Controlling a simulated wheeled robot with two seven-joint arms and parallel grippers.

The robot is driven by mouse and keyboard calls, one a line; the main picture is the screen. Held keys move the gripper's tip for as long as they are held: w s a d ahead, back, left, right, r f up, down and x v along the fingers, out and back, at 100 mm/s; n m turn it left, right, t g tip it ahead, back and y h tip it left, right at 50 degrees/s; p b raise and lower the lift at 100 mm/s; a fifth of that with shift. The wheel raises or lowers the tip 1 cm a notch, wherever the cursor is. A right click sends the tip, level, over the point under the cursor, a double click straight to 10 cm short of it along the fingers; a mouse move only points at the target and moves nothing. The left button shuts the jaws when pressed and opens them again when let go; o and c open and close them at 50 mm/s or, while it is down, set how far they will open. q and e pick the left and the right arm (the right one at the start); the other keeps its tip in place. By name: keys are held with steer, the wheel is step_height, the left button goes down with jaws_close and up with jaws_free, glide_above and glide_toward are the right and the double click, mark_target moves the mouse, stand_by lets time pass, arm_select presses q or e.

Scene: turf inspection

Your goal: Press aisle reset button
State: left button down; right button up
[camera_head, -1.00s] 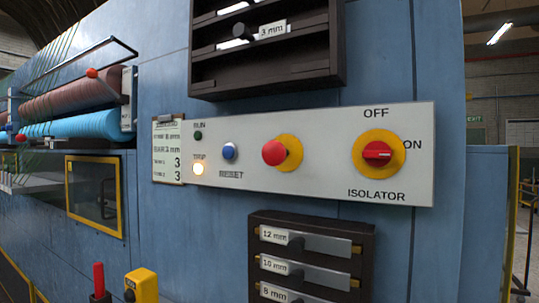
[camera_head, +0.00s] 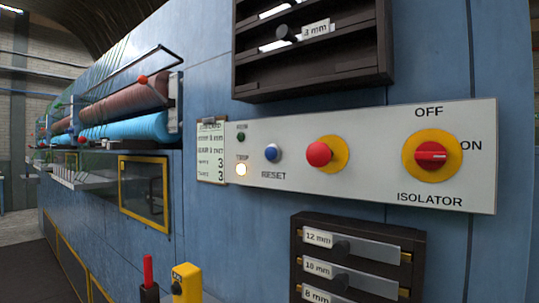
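The blue button (camera_head: 271,153) labelled RESET sits on a white control panel (camera_head: 375,180) on the blue machine wall. Left of it are a dark RUN lamp (camera_head: 241,137) and a lit, yellowish TRIP lamp (camera_head: 241,169). Right of it are a red mushroom button (camera_head: 319,154) on a yellow disc and a red ISOLATOR knob (camera_head: 431,155) on a yellow disc, between OFF and ON labels. Neither of my grippers shows in the head view.
A dark rack (camera_head: 312,78) hangs above the panel, and a drawer rack (camera_head: 357,232) with size labels is below it. A yellow box (camera_head: 187,284) and a red handle (camera_head: 148,269) stand at the bottom. Blue and brown rolls (camera_head: 128,130) lie at the left.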

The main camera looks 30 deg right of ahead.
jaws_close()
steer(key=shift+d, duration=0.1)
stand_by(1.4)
